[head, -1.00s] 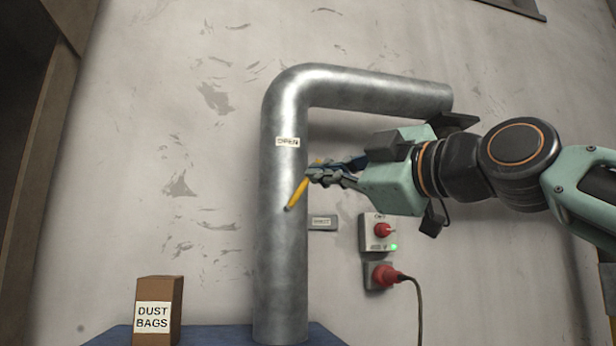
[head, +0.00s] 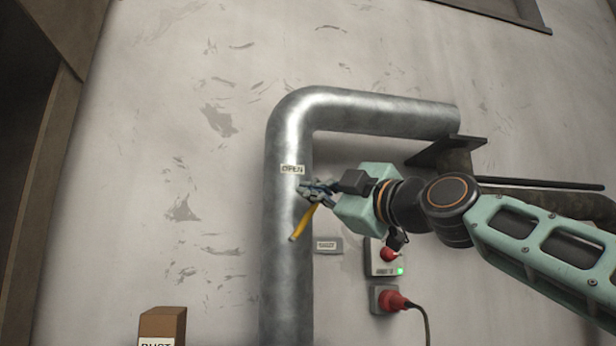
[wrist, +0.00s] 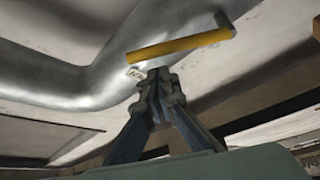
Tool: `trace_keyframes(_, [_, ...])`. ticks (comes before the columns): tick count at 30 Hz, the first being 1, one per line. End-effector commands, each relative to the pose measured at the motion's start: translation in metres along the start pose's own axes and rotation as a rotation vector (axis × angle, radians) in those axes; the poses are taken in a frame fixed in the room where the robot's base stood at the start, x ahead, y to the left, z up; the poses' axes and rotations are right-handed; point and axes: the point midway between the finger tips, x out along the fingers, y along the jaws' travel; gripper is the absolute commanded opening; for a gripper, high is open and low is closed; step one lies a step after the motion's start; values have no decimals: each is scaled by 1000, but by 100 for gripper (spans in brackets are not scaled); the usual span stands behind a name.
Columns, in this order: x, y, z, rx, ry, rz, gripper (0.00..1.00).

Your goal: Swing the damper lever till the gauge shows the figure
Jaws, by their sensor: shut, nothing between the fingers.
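The yellow damper lever (head: 304,222) is on the upright metal duct (head: 286,270), slanting from upper right to lower left. A small OPEN plate (head: 292,169) is on the duct above it. My gripper (head: 308,189) is shut and empty, beside the duct at the lever's upper end. In the wrist view, the lever (wrist: 180,46) lies across the picture just beyond my shut fingertips (wrist: 158,78). I cannot tell whether they touch it. No gauge is visible in these frames.
A small grey label plate (head: 327,245) is right of the duct. A switch box with a red knob and green light (head: 385,258) and a red plug with a cable (head: 391,300) sit on the wall. A cardboard box (head: 163,325) is at lower left.

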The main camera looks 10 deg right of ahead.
Motion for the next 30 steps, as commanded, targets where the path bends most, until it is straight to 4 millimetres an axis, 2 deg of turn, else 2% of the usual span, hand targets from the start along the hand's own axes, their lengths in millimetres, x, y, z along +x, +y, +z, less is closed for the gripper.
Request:
trace_keyframes(6, [-5,0,13,2,0,0,0])
trace_keyframes(17, [-6,-1,14,2,0,1,0])
trace_keyframes(30, [-16,-3,31,117,2,69,0])
